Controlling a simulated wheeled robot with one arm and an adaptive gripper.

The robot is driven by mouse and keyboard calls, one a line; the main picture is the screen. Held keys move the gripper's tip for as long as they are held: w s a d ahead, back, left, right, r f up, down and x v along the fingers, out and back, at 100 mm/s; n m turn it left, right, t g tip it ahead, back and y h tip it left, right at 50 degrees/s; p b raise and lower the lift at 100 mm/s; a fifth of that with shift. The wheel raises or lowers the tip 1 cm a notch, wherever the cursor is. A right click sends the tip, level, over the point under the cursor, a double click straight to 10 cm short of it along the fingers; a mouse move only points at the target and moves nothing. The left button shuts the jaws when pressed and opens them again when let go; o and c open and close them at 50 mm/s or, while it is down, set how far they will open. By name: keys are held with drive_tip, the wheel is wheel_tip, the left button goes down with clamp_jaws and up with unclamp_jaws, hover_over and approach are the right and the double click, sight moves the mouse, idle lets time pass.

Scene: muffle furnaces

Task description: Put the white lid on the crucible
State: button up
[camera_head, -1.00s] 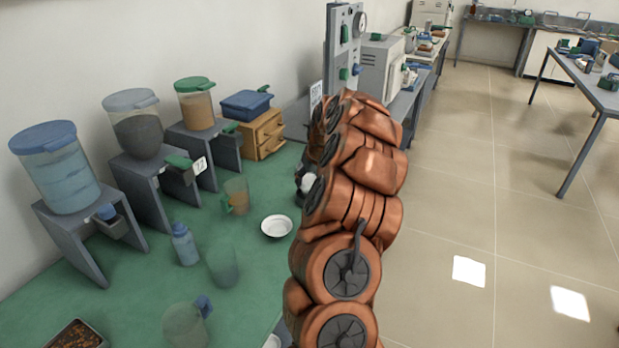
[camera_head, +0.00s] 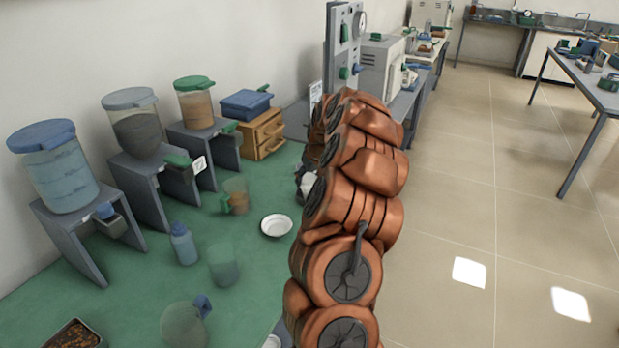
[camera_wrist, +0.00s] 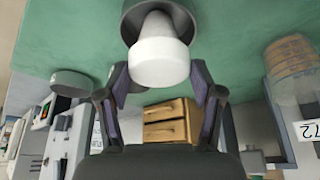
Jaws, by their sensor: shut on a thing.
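The white lid (camera_wrist: 158,62) is between the fingertips of my gripper (camera_wrist: 158,84) in the wrist view, and the gripper is shut on it. A narrower white part of it points away from the fingers. A dark grey round vessel (camera_wrist: 186,18), which looks like the crucible, stands on the green top just beyond the lid. The lid overlaps its opening in the picture; whether they touch I cannot tell. In the head view my arm hides most of the gripper, and the crucible cannot be made out.
Another grey round vessel (camera_wrist: 72,78) is left of the lid in the wrist view. A white dish (camera_head: 277,225) lies on the green bench (camera_head: 245,270). A wooden drawer box (camera_head: 262,134), dispensers, a blue bottle (camera_head: 183,244) and clear beakers stand to the left.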

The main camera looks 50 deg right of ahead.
drive_tip(key=shift+f+b, duration=0.9)
drive_tip(key=shift+f, duration=0.1)
idle(0.5)
drive_tip(key=o, duration=0.9)
drive_tip(key=shift+o, duration=0.5)
drive_tip(key=shift+r, duration=0.15)
drive_tip(key=shift+r, duration=3.35)
